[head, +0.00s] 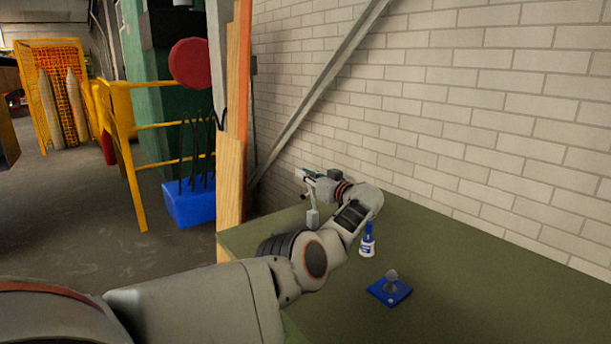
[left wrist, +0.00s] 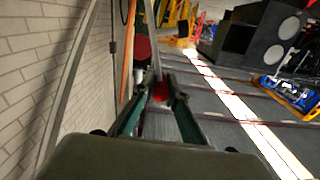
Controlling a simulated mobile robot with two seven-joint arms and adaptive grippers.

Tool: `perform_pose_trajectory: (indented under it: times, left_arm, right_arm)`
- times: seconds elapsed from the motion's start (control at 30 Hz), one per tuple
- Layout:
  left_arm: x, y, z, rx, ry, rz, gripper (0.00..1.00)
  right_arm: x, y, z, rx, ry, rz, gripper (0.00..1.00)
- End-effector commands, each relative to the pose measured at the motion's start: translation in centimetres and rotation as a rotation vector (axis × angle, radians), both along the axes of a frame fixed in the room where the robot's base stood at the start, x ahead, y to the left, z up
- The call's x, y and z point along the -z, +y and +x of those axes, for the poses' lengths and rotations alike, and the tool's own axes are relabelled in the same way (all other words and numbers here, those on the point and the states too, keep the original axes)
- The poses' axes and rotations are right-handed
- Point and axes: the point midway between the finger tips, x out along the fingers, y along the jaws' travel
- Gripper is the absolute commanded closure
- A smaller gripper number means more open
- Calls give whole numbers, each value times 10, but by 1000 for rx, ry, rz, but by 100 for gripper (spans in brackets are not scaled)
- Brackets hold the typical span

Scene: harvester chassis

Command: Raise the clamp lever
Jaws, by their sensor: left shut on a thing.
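My left gripper (head: 309,174) is at the far end of the green table, close to the brick wall, with my arm reaching in from the left. In the left wrist view its two green fingers (left wrist: 158,93) are closed around a red part with a thin grey bar rising beyond it, which looks like the clamp lever (left wrist: 161,92). In the head view a small grey block (head: 312,217) shows just below the gripper; it may be part of the clamp. The rest of the clamp is hidden by my gripper and wrist. My right gripper is not in view.
On the green table (head: 470,300) stand a blue bottle with a white label (head: 367,243) and a blue plate with a grey knob (head: 390,290). The brick wall (head: 450,120) borders the right side. Yellow railings (head: 125,130) and a blue bin (head: 188,205) are beyond the table.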

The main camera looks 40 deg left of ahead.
Motion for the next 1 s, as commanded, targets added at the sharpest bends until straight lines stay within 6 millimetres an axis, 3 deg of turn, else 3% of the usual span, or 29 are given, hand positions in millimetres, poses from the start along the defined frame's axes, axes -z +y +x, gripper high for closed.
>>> perform_pose_trajectory:
  times: [0.27, 0.3, 0.37, 0.77, 1.0]
  left_arm:
    - [3, -1, 0, 1, 1, -4, 100]
    - [3, -1, 0, 1, 1, -5, 85]
    - [3, -1, 0, 1, 2, -4, 70]
    - [-1, 0, 0, 0, 0, -2, 70]
    - [-26, -1, 0, 0, -4, -2, 70]
  right_arm:
    - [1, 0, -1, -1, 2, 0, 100]
    - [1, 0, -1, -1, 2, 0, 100]
    - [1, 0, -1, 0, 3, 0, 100]
    - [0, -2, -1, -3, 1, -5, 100]
    - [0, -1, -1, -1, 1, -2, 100]
